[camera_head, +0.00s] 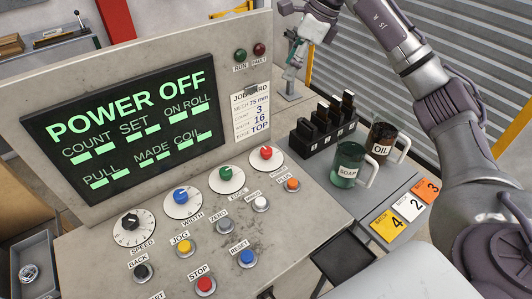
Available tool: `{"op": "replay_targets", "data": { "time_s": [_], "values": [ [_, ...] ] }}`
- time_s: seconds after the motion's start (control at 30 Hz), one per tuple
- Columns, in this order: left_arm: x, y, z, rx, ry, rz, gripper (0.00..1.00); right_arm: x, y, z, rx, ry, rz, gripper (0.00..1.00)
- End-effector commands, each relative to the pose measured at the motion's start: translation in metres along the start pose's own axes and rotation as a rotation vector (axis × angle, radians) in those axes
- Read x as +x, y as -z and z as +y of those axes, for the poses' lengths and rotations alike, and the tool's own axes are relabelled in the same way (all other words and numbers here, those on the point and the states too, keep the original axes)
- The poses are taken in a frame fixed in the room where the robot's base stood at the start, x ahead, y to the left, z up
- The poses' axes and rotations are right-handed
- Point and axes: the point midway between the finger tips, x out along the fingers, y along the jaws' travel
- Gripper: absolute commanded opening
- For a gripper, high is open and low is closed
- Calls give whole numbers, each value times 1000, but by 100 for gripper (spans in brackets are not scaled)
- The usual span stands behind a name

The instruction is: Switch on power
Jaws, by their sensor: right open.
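The machine's grey control panel (100,245) fills the left and middle. Its dark screen (130,118) reads POWER OFF in green, with dashes under the other labels. A green RUN lamp (240,55) and a dark red FAULT lamp (259,49) sit at the panel's upper right and look unlit. My right gripper (291,72) is open and empty at the top, just right of the panel's edge, near the job card (251,112). My left gripper is out of view.
Dials including a black SPEED knob (131,222) and several buttons, among them red STOP (204,285), line the panel. Right of it stand a black rack (322,130), a green SOAP mug (346,166), a dark OIL mug (380,145) and numbered cards (397,213).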

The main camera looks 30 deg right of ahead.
Motion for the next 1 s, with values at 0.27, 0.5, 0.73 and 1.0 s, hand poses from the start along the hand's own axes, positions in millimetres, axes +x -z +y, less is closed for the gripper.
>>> {"op": "replay_targets", "data": {
  "time_s": [0.27, 0.5, 0.73, 1.0],
  "values": [
    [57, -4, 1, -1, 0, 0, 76, 53, 22, 0, 0, -1, 0, 63],
    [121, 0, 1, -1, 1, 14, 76, 113, 46, 0, 0, -1, 0, 63],
    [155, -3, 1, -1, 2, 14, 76, 144, 59, 0, 0, 0, -1, 63],
    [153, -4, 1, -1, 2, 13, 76, 164, 60, 1, 0, -3, 2, 63]
  ]
}}
